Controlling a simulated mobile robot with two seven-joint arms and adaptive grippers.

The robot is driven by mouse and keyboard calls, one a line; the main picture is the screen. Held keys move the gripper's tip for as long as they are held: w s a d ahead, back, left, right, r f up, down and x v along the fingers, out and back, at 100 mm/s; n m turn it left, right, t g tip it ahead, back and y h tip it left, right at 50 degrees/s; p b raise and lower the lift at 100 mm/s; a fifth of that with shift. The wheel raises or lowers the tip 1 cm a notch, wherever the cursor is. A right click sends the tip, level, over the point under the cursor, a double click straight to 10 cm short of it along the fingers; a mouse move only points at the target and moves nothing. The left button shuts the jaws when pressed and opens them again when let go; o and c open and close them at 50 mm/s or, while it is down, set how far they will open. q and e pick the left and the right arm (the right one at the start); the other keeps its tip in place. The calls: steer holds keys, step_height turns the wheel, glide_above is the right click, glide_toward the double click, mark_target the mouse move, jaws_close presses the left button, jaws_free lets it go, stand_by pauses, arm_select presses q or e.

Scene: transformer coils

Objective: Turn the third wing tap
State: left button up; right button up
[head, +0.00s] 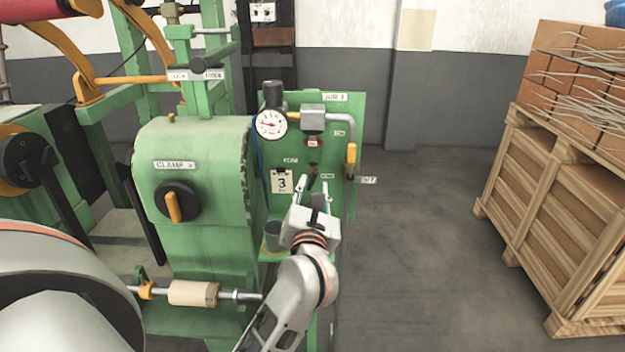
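A small dark part (312,180), perhaps a wing tap, shows at the gap between the fingertips. I cannot tell whether they touch it. A brownish fitting (313,168) is just above it on the pipe. A card with the number 3 (282,183) hangs to the left of the gripper. My gripper hides the panel below. My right gripper is not in view.
A gauge (271,124) and grey box (313,117) sit above on the panel. A yellow lever (351,160) is to the right. A grey cup (276,236) stands left of my wrist. The clamp knob (174,203) is further left. Wooden crates (555,190) stand right, beyond open floor.

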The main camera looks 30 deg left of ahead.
mark_target(314, 181)
arm_select(q)
steer(key=shift+x, duration=1.5)
steer(key=shift+a, duration=0.1)
jaws_close()
steer(key=shift+m, duration=0.3)
steer(key=m, duration=0.6)
steer(key=shift+m, duration=0.3)
steer(key=m, duration=0.6)
steer(key=shift+d+f, duration=0.15)
steer(key=shift+d, duration=0.05)
steer(key=shift+m, duration=0.4)
